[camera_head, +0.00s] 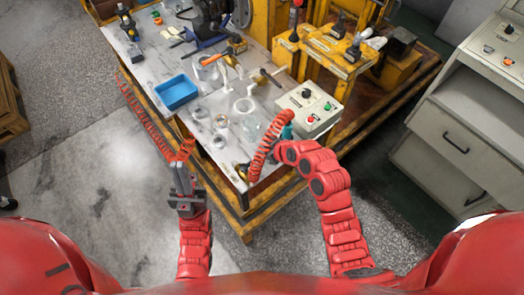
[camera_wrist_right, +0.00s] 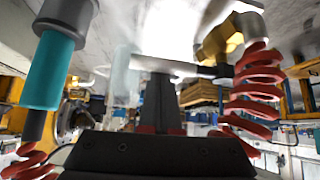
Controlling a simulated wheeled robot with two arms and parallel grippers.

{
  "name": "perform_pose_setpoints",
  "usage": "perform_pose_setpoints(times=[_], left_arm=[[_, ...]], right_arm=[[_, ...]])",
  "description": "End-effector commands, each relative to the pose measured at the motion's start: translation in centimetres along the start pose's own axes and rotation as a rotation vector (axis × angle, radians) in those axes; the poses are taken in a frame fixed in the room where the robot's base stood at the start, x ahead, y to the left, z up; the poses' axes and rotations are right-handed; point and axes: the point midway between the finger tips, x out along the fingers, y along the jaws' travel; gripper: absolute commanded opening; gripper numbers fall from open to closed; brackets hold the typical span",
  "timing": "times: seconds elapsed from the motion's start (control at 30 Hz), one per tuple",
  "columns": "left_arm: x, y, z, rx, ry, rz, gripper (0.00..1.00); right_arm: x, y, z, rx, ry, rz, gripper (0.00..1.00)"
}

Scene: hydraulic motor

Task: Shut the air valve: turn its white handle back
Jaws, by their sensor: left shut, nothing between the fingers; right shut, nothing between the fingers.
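The air valve's brass body (camera_wrist_right: 222,40) shows at the upper right of the right wrist view, beside a red coiled hose (camera_wrist_right: 256,85). A pale flat bar, seemingly its white handle (camera_wrist_right: 180,67), crosses just beyond my fingertips; I cannot tell whether they touch it. My right gripper (camera_wrist_right: 160,82) is shut and empty. In the head view, a small brass piece, likely the valve (camera_head: 242,170), sits at the table's near corner, and my right gripper is hidden behind its arm and the hose. My left gripper (camera_head: 180,168) is shut and empty, left of the table's near corner.
The table (camera_head: 215,150) carries a blue tray (camera_head: 176,92), several clear containers and a control box (camera_head: 309,108). A teal cylinder (camera_wrist_right: 50,72) stands close left of my right gripper. Another red coiled hose (camera_head: 148,118) runs along the table's left edge. A grey cabinet (camera_head: 455,140) stands right.

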Motion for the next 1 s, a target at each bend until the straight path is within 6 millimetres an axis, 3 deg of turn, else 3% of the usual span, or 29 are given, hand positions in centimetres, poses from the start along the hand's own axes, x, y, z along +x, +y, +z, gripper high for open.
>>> perform_pose_setpoints(times=[0.17,0.7,1.0], left_arm=[[-2.0,0.1,0.3,0.000,0.000,0.000,0.00],[-3.7,0.2,0.6,0.000,0.000,0.000,0.00],[-3.9,0.2,0.7,0.000,0.000,0.000,0.00]], right_arm=[[1.4,0.8,-2.2,-0.002,0.010,0.005,0.00],[-7.8,0.0,-2.5,-0.001,0.019,0.008,0.00],[-9.1,-0.2,-2.5,-0.001,0.014,0.005,0.00]])
